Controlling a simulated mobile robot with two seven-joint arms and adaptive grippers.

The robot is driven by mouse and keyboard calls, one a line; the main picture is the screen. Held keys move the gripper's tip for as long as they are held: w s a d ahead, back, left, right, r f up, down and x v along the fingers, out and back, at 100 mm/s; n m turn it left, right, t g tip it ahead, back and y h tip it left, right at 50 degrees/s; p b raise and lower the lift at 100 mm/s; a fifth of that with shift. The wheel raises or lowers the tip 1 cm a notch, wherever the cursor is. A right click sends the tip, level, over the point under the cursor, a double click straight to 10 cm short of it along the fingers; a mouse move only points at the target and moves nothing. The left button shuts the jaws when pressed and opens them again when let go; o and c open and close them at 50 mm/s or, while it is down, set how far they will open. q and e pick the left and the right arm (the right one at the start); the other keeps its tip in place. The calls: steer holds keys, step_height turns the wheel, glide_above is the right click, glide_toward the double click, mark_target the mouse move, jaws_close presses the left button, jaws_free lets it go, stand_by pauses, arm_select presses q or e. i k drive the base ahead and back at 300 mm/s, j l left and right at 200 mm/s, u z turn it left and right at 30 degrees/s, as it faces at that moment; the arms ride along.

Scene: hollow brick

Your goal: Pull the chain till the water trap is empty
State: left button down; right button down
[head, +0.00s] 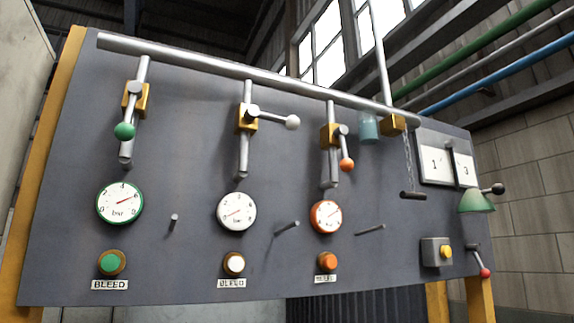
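A thin chain (408,160) hangs from a yellow block (392,124) at the right end of the top pipe. A dark bar handle (413,195) hangs level at the chain's lower end. A small translucent blue cup (369,127), which looks like the water trap, hangs under the pipe just left of the yellow block. Its water level is too small to tell. Neither of my grippers is in view, and nothing touches the chain or its handle.
The grey panel (185,255) carries three ball-ended levers, three gauges and three round buttons above labels. Pegs stick out between the gauges. Right of the chain are a numbered plate (436,168), a green cone (477,202), a yellow-button box (436,252) and a red-ball lever (484,272).

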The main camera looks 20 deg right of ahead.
mark_target(407, 195)
steer(key=z, duration=1.45)
